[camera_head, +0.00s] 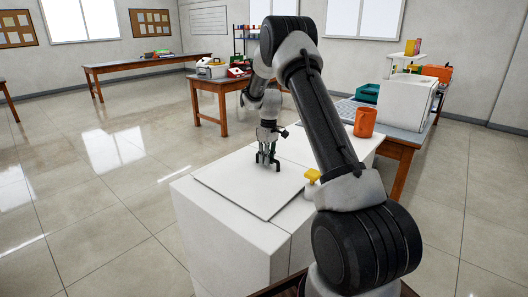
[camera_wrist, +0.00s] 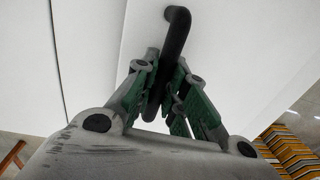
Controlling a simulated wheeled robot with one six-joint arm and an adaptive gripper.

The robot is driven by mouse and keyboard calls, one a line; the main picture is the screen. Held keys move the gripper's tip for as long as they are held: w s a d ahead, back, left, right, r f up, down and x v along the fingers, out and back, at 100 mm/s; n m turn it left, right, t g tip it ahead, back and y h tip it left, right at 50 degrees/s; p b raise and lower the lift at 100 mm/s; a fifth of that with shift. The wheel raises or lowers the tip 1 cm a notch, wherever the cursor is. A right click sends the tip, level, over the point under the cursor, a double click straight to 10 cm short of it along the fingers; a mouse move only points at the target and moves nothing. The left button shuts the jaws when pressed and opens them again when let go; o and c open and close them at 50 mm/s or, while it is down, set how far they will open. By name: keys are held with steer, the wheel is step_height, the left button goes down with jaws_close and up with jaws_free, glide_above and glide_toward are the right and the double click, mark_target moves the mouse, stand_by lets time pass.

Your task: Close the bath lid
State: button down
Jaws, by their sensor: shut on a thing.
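The white bath (camera_head: 222,237) is a box-shaped unit in front of me in the head view. Its flat white lid (camera_head: 230,185) lies level or nearly level over the top; I cannot tell if a small gap is left under its edge. My gripper (camera_head: 267,160) points down at the lid's far side. In the wrist view, my gripper (camera_wrist: 165,90) is shut around a dark bar handle (camera_wrist: 177,35) that stands out from the white lid surface (camera_wrist: 225,50).
A yellow knob-like part (camera_head: 312,176) sits beside the lid, near my arm. An orange cup (camera_head: 365,122), a teal tray (camera_head: 367,93) and a white box (camera_head: 407,100) are on the table behind to the right. Open floor (camera_head: 90,215) lies to the left.

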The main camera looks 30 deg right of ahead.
steer(key=shift+d+f, duration=0.15)
steer(key=shift+f, duration=0.5)
steer(key=c, duration=1.5)
jaws_free()
steer(key=shift+o, duration=0.2)
steer(key=shift+r, duration=0.1)
step_height(320, 180, up, 12)
steer(key=shift+w+d, duration=0.15)
steer(key=shift+d, duration=0.3)
